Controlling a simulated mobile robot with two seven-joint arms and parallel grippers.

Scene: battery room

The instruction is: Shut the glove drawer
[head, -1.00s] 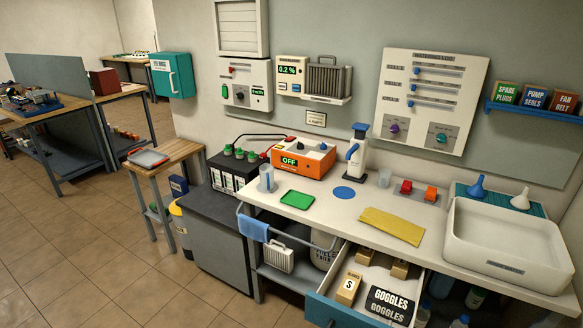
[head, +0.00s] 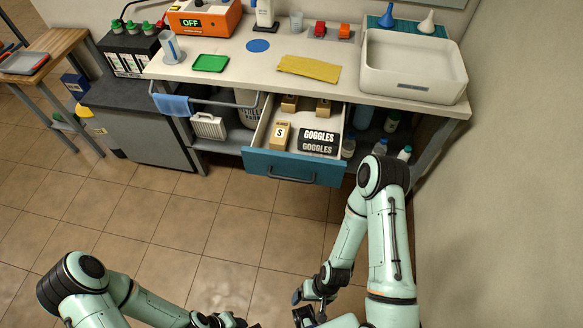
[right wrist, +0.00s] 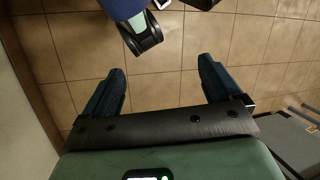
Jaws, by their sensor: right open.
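The glove drawer (head: 260,165) has a teal front with a dark bar handle (head: 292,177). It is pulled out from under the white counter. Inside are a tan box marked S (head: 277,136), a black and grey goggles box (head: 319,142) and smaller tan boxes at the back. My right gripper (head: 309,297) is below and in front of the drawer, clear of it. Its fingers stand wide apart and empty in the right wrist view (right wrist: 160,85). My left gripper (head: 222,321) is at the bottom edge, partly cut off; its jaws cannot be made out.
The counter (head: 228,77) holds a yellow cloth (head: 309,69), a green tray (head: 210,63) and a white basin (head: 415,72). A rail with a blue towel (head: 173,105) sits left of the drawer. Bottles stand under the counter at right. A wall is close at right. The floor in front is clear.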

